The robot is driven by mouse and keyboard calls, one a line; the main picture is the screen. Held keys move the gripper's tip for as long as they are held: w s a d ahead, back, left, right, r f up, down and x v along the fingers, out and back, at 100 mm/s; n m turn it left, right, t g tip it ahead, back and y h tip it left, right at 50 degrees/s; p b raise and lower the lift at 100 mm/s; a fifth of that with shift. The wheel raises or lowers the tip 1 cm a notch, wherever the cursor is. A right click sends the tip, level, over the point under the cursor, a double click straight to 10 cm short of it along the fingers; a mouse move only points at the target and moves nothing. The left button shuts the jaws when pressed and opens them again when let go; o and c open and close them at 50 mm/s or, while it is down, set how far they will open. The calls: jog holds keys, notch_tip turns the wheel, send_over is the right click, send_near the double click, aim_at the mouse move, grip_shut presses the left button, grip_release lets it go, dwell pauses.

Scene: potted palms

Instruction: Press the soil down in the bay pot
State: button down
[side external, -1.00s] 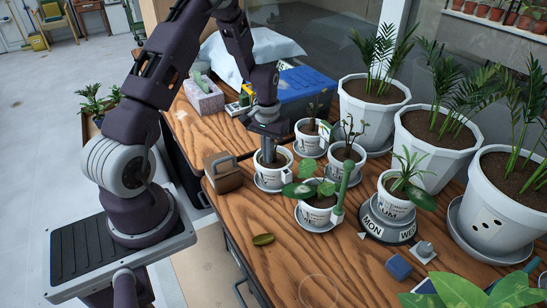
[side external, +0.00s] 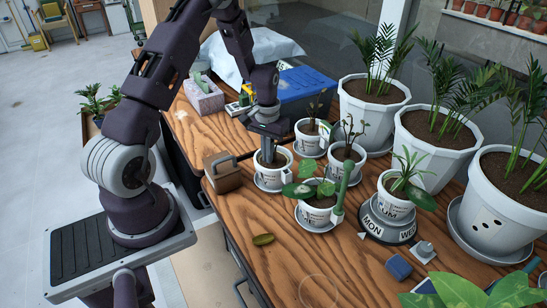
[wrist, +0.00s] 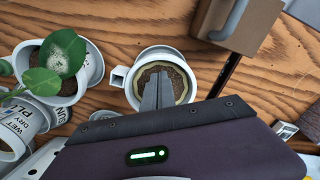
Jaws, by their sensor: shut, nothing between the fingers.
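My gripper (side external: 268,156) is shut and empty, pointing down into a small white mug-like pot (side external: 270,180) on a saucer at the left end of the pot group. In the wrist view the shut fingers (wrist: 158,80) are over the brown soil (wrist: 174,74) inside that pot (wrist: 135,92). The fingertips look at or in the soil; exact contact is hard to tell. No plant shows in this pot. Its label is not readable, so I cannot confirm that it is the bay pot.
Several small white potted plants (side external: 318,215) stand close on the right. Large palm pots (side external: 432,152) stand behind them. A brown box with a handle (side external: 222,175) is close on the left.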

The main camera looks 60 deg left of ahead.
jog(key=shift+f, duration=0.95)
dwell(0.7)
notch_tip(320, 180, up, 9)
dwell(0.8)
